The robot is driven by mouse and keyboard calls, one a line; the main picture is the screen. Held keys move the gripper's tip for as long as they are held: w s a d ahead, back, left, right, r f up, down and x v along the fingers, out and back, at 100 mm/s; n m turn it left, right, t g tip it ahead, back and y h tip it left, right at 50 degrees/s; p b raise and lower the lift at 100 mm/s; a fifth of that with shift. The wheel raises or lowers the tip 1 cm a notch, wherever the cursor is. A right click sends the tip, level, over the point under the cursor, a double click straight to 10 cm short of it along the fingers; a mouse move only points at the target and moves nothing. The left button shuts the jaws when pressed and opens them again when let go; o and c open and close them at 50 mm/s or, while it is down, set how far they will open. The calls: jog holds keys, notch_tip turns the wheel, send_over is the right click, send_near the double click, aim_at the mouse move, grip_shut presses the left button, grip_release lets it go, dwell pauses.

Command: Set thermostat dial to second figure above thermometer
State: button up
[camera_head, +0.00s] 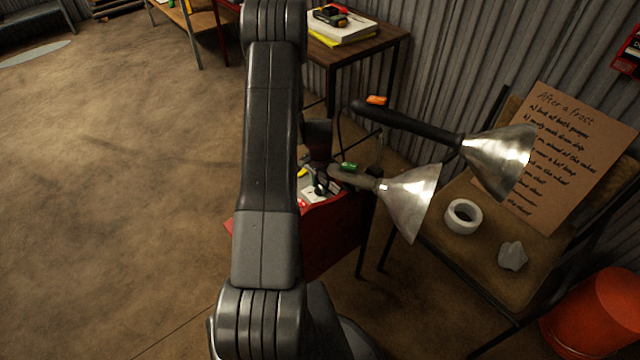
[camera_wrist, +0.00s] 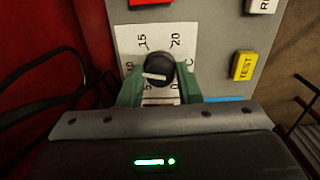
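The thermostat dial (camera_wrist: 159,67), a round black knob with a white pointer, sits on a white scale plate (camera_wrist: 129,40) in the wrist view. I do not see a thermometer in either view. In the head view my arm hides the dial.
A yellow TEST button (camera_wrist: 244,66) and a red button lie near the dial; dark cables hang left. In the head view are two metal-shaded lamps (camera_head: 408,200), a red box (camera_head: 335,238), a handwritten "After a frost" card (camera_head: 560,150) and a tape roll (camera_head: 463,217).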

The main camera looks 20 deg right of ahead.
aim_at(320, 186)
jog(key=shift+f+n+b, duration=0.1)
jog(key=shift+n+b, duration=0.25)
jog(key=shift+n, duration=0.05)
jog(key=shift+n+b, duration=0.3)
jog(key=shift+n, duration=0.5)
jog(key=o, duration=1)
jog(key=shift+c, duration=0.2)
notch_tip(320, 186, up, 14)
jog(key=p, duration=0.2)
